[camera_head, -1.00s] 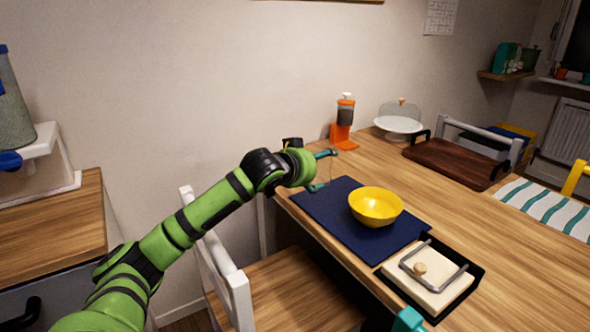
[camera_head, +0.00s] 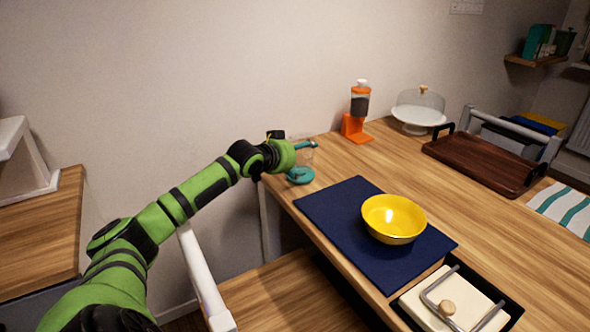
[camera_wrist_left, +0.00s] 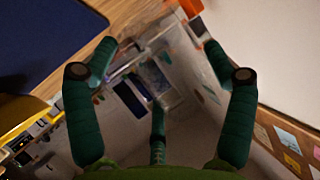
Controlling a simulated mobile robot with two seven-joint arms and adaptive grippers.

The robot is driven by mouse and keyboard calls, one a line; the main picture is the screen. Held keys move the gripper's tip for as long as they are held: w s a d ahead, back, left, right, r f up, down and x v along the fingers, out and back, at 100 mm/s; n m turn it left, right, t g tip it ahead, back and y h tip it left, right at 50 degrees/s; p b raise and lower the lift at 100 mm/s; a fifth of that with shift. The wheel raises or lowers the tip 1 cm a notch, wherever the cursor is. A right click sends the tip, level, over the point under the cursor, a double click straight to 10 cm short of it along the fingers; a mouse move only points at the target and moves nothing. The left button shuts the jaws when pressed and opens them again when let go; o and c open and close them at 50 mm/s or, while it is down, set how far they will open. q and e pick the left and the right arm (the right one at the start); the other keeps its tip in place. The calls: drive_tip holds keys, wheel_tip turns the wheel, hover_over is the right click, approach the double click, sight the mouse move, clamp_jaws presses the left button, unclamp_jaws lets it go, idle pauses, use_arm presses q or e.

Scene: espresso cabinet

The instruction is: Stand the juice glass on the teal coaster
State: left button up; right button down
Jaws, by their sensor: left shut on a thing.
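The juice glass (camera_head: 308,158) is clear and faint, at the table's far left corner in the head view. My left gripper (camera_head: 304,147) is shut on it; one teal finger shows across it. In the left wrist view the see-through glass (camera_wrist_left: 165,68) lies between the spread fingers of the gripper (camera_wrist_left: 160,76). I cannot tell whether the glass touches the coaster. The wrist hides part of the glass. My right gripper is not in view.
A navy mat (camera_head: 335,212) with a yellow bowl (camera_head: 394,219) lies close on the right. An orange dispenser (camera_head: 356,116), a domed cake stand (camera_head: 418,110) and a brown tray (camera_head: 480,160) stand farther back. A white chair (camera_head: 205,275) stands beside the table.

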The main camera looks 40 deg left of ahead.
sight(294, 169)
use_arm(q)
drive_tip(key=shift+w+a+f, duration=0.1)
drive_tip(key=shift+a+f, duration=0.35)
drive_tip(key=shift+a, duration=0.4)
wheel_tip(294, 169, down, 4)
drive_tip(key=shift+f, duration=0.1)
drive_tip(key=o, duration=1.2)
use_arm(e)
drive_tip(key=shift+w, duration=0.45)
use_arm(q)
drive_tip(key=shift+v, duration=0.85)
drive_tip(key=shift+p+v, duration=1.2)
drive_tip(key=shift+v, duration=4)
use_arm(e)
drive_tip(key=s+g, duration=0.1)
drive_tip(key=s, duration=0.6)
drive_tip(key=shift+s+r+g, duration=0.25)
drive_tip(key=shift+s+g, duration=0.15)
